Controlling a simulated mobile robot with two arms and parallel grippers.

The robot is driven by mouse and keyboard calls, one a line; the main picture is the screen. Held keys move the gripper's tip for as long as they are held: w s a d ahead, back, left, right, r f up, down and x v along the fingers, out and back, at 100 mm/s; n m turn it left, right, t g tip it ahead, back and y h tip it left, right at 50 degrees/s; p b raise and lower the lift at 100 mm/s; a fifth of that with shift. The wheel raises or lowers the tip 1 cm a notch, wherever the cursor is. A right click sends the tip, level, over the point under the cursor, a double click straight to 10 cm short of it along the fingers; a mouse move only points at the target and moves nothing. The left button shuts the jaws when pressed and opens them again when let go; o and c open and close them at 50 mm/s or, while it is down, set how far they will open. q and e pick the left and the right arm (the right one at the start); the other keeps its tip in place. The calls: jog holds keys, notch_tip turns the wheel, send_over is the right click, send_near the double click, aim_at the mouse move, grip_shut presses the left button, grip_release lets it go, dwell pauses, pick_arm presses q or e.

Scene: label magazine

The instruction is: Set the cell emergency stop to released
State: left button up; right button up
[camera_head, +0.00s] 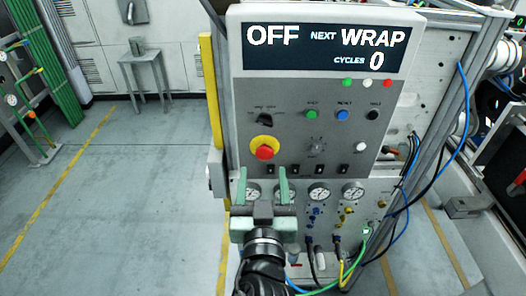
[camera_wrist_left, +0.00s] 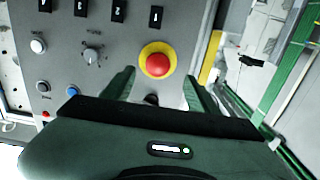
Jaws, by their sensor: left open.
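The emergency stop is a red mushroom button (camera_head: 264,148) on a yellow ring, at the left of the grey control panel (camera_head: 330,115). In the left wrist view the red button (camera_wrist_left: 157,65) shows just beyond the fingertips, roughly midway between them. I cannot tell whether it is pressed in or out. My left gripper (camera_head: 263,174) is open and empty, its green fingers pointing up just below the button in the head view. The left gripper (camera_wrist_left: 160,85) appears apart from the button. My right gripper is not in view.
The display (camera_head: 325,48) reads OFF, NEXT WRAP, CYCLES 0. A black selector switch (camera_head: 264,116) sits above the button; green, blue and black buttons sit to the right. Several gauges (camera_head: 319,193) and hoses lie below. A yellow post (camera_head: 211,90) borders the panel's left; open floor lies beyond.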

aim_at(265, 156)
pick_arm(q)
jog(key=w, duration=0.1)
jog(key=w+p, duration=0.1)
jog(key=w, duration=0.1)
jog(key=w+p, duration=0.1)
jog(key=w, duration=0.1)
jog(key=shift+w+d, duration=0.2)
jog(key=shift+d, duration=0.05)
jog(key=shift+w+a+f, duration=0.1)
jog(key=shift+w, duration=0.35)
jog(key=c, duration=1.1)
grip_shut()
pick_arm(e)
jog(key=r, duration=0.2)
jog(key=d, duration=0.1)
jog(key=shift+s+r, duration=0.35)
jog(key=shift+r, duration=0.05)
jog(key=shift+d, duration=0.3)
